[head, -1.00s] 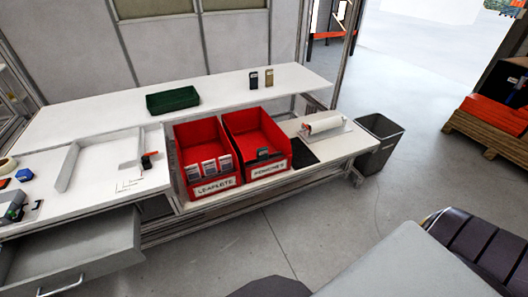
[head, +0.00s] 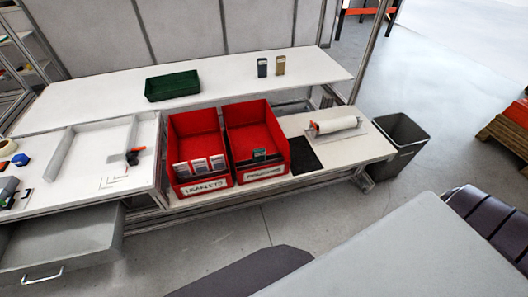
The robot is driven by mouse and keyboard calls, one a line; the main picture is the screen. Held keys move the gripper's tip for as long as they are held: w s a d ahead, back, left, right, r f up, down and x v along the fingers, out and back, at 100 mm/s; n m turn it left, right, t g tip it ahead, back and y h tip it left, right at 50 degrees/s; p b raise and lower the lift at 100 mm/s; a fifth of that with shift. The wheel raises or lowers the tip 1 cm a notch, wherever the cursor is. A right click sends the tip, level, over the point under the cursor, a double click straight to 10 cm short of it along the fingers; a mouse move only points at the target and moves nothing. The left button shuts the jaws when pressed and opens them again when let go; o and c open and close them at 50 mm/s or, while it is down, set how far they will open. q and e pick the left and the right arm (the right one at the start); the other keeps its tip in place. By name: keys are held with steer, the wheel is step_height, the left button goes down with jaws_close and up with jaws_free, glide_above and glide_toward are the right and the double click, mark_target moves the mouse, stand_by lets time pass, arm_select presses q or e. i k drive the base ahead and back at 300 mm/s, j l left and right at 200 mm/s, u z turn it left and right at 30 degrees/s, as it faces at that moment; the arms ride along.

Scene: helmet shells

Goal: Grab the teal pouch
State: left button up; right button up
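A small dark, possibly teal item (head: 259,154) sits at the front of the right red bin (head: 277,148). It is too small to tell for sure whether it is the teal pouch. The left red bin (head: 195,124) holds several light-fronted packets (head: 200,166) in a row at its front. Each red bin has a white label on its front. Neither of my grippers shows in the head view.
A dark green tray (head: 172,87), a dark box (head: 262,67) and a tan box (head: 279,65) stand on the back shelf. A white roll (head: 335,125) lies right of the bins. A grey waste bin (head: 400,146) stands at the bench's right end. An open drawer (head: 60,245) juts out front left.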

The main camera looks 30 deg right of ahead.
mark_target(258, 154)
steer(key=i+l, duration=0.15)
steer(key=l, duration=0.45)
steer(key=i+l+u, duration=0.15)
steer(key=l, duration=0.4)
steer(key=i+l, duration=0.1)
steer(key=l, duration=0.5)
steer(key=i+l+u, duration=0.1)
steer(key=l, duration=0.5)
